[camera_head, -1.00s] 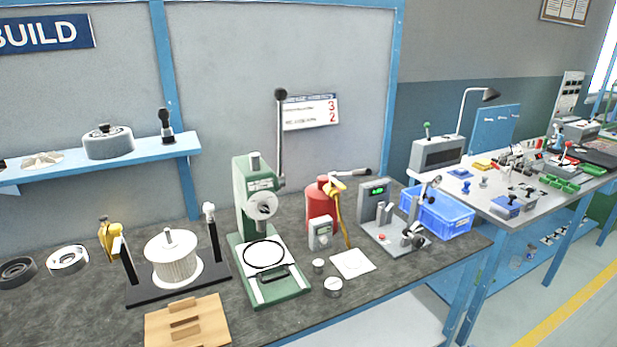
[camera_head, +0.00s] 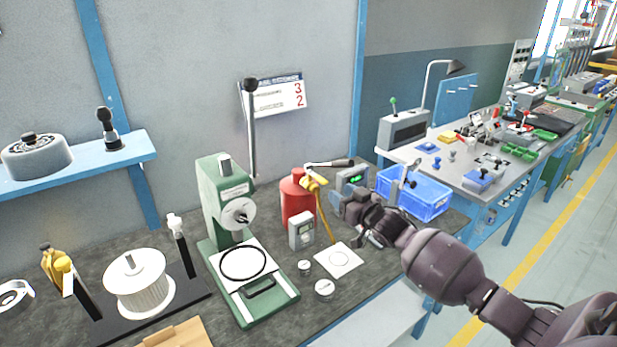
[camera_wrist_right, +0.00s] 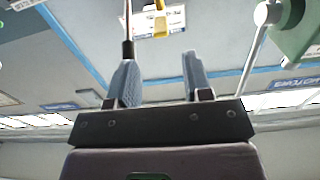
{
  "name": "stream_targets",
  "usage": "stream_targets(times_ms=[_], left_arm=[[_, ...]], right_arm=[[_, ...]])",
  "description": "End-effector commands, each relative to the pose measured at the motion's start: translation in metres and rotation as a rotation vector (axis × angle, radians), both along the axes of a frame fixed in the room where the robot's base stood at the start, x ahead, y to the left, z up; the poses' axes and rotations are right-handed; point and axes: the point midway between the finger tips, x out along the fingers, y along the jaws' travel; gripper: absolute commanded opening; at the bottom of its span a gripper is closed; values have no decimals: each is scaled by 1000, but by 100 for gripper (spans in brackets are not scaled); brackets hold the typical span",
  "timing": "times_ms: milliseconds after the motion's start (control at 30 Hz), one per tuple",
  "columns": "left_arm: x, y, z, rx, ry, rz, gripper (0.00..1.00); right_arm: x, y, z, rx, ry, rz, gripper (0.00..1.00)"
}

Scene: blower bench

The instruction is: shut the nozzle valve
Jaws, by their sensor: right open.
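A red canister (camera_head: 298,197) stands at the back of the bench. On its top is a yellow fitting (camera_head: 313,181) with a lever (camera_head: 336,163) that points right and ends in a black grip; I take this for the nozzle valve. A yellow hose or strip hangs from the fitting. My right gripper (camera_head: 343,204) is right of the canister and below the lever. In the right wrist view its two blue-grey fingers (camera_wrist_right: 158,82) are apart and empty. The lever's black grip (camera_wrist_right: 128,50) shows there beside the left finger; I cannot tell whether they touch. My left gripper is out of view.
A grey device with a green display (camera_head: 352,179) is partly hidden behind my right gripper. A blue crate (camera_head: 425,200) sits to the right. A white card (camera_head: 339,260) lies in front.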

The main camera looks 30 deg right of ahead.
Motion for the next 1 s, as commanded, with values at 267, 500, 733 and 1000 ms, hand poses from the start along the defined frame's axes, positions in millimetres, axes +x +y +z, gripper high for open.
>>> stream_targets(times_ms=[267, 500, 733, 1000], left_arm=[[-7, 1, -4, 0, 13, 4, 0], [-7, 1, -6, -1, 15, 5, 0], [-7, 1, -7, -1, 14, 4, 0], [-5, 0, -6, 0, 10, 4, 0]], right_arm=[[38, 4, 1, -1, -2, 1, 46], [73, 7, 1, -2, -1, 0, 46], [95, 8, 1, -3, -1, 0, 46], [102, 9, 1, -3, 0, 0, 46]])
